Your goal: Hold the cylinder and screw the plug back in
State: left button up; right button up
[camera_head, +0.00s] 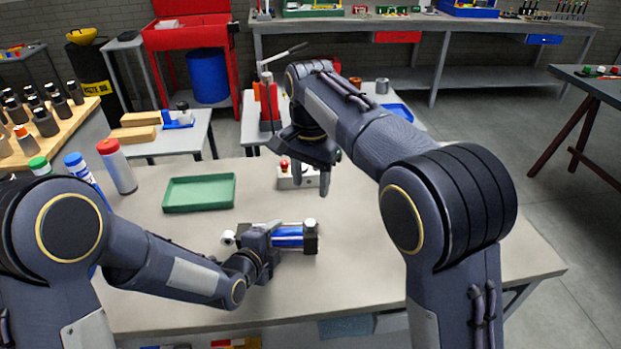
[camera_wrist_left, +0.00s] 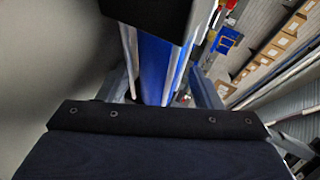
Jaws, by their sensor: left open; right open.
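The blue cylinder (camera_head: 288,236) lies on the workbench, with a dark block and a silver top fitting (camera_head: 310,225) at its right end and a pale round end (camera_head: 228,237) at its left. I cannot tell whether that fitting is the plug. My left gripper (camera_head: 268,241) is open at the cylinder's left part. In the left wrist view the blue barrel (camera_wrist_left: 155,68) runs between the fingers; contact cannot be told. My right gripper (camera_head: 312,177) is open above the bench, behind the cylinder, pointing down. Nothing shows between its fingers.
A green tray (camera_head: 199,193) lies left of the right gripper. A small pale box with a red knob (camera_head: 284,166) stands behind the right gripper's fingers. Bottles (camera_head: 117,167) stand at the bench's left. The bench's front right (camera_head: 370,270) is clear.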

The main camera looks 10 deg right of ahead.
pick_arm(q)
jog(key=v, duration=0.7)
jog(key=shift+a, duration=0.1)
jog(key=shift+w, duration=0.1)
